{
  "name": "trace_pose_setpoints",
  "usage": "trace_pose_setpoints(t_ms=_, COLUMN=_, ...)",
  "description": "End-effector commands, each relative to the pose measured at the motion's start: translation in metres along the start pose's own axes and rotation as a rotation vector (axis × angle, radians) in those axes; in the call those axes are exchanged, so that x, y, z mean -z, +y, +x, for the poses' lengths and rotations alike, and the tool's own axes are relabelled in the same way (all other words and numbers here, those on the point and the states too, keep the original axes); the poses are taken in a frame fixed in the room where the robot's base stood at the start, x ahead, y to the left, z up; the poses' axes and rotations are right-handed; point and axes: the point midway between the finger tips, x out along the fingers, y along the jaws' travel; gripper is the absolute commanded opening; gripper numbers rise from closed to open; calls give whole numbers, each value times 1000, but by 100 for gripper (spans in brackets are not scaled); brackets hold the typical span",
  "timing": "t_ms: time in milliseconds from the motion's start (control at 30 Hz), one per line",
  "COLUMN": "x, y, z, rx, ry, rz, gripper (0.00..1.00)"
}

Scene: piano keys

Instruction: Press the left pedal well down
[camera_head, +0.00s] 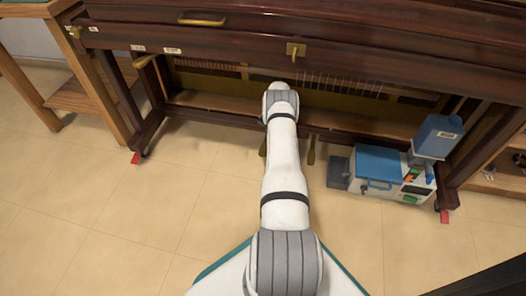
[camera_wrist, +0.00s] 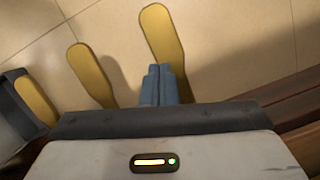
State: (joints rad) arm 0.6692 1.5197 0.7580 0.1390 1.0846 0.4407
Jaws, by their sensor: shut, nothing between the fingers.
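Three gold pedals show in the wrist view, which is turned about relative to the head view. The left pedal (camera_wrist: 161,32) is the one on the right there, the middle pedal (camera_wrist: 90,75) is beside it, and the right pedal (camera_wrist: 32,100) is at the left edge. My gripper (camera_wrist: 159,70) has its blue fingers shut together, empty, overlapping the inner part of the left pedal. I cannot tell whether they touch it. In the head view the left pedal (camera_head: 262,147) and right pedal (camera_head: 311,151) show either side of my arm, which hides the middle pedal and gripper.
The dark wooden piano (camera_head: 210,60) spans the back, its lower front open. A grey box (camera_head: 339,172) and a blue-lidded machine (camera_head: 382,168) with a blue container (camera_head: 437,136) stand right of the pedals. A wooden table (camera_head: 85,92) is at left. The tiled floor (camera_head: 130,215) is clear.

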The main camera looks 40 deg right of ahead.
Motion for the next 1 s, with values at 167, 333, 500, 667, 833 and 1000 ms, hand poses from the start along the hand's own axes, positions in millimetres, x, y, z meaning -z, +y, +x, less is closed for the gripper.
trace_pose_setpoints(t_ms=167, x=0, y=0, z=-33, rx=1, ry=1, rz=0, gripper=0)
trace_pose_setpoints(t_ms=333, x=0, y=0, z=-39, rx=0, ry=1, rz=0, gripper=0)
trace_pose_setpoints(t_ms=500, x=0, y=0, z=-38, rx=1, ry=1, rz=0, gripper=0)
trace_pose_setpoints(t_ms=667, x=0, y=0, z=-38, rx=1, ry=1, rz=0, gripper=0)
trace_pose_setpoints(t_ms=833, x=0, y=0, z=-38, rx=1, ry=1, rz=0, gripper=0)
trace_pose_setpoints(t_ms=1000, x=0, y=0, z=-38, rx=1, ry=1, rz=0, gripper=0)
